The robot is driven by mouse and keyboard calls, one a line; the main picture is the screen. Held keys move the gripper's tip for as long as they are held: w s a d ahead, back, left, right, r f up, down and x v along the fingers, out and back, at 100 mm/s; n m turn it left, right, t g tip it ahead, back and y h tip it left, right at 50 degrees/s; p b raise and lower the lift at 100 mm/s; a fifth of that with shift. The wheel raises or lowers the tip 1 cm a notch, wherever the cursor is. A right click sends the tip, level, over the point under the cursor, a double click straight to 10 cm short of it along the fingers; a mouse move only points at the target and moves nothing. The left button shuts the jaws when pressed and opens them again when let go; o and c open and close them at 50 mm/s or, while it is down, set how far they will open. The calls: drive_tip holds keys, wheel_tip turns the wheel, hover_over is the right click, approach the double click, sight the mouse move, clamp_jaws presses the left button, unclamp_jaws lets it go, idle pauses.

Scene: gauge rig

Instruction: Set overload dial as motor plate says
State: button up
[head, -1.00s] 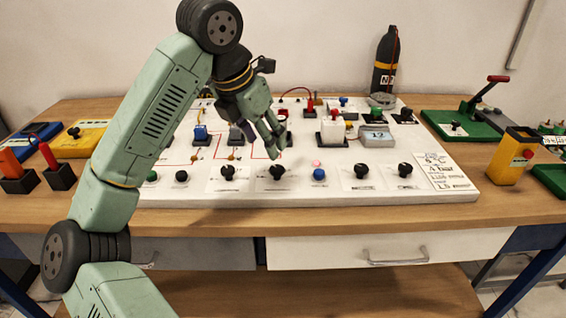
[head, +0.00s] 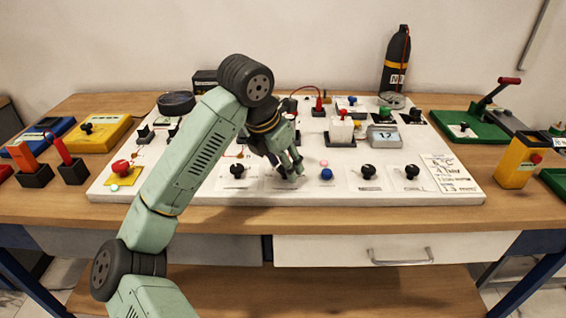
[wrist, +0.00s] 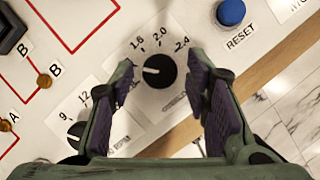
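The overload dial is a black round knob (wrist: 159,71) beside a blue RESET button (wrist: 231,12). Labels 1.6, 2.0 and 2.4 show on its scale; the lower-left part is hidden by a finger. Its white pointer line points left in the wrist view, below the 1.6 mark. My gripper (wrist: 166,84) is open, one finger on each side of the knob, with gaps showing. In the head view my gripper (head: 291,172) covers the dial. The motor plate seems to be the white card (head: 450,174) at the board's right end; its writing is too small to read surely.
Black knobs stand left (head: 237,171) and right (head: 367,171) of my gripper, near the white board's front edge. A pink light sits behind the blue button (head: 326,174). A yellow box (head: 517,160) stands right of the board. Bare wood (head: 330,219) runs along the front.

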clamp_jaws()
idle(0.3)
drive_tip(key=shift+m+b, duration=0.3)
drive_tip(key=m+b, duration=0.1)
drive_tip(key=m+g+b, duration=0.1)
drive_tip(key=shift+w+a+f+m+h, duration=0.1)
drive_tip(key=shift+w+m+h, duration=0.05)
drive_tip(key=shift+m+h, duration=0.2)
drive_tip(key=shift+w+m+g+h+b, duration=0.1)
drive_tip(key=shift+m+g+h+b, duration=0.2)
drive_tip(key=shift+m, duration=0.8)
drive_tip(key=shift+m+g+h+b, duration=0.2)
drive_tip(key=shift+m+g, duration=0.2)
drive_tip(key=shift+m, duration=0.65)
drive_tip(key=shift+o, duration=1)
unclamp_jaws()
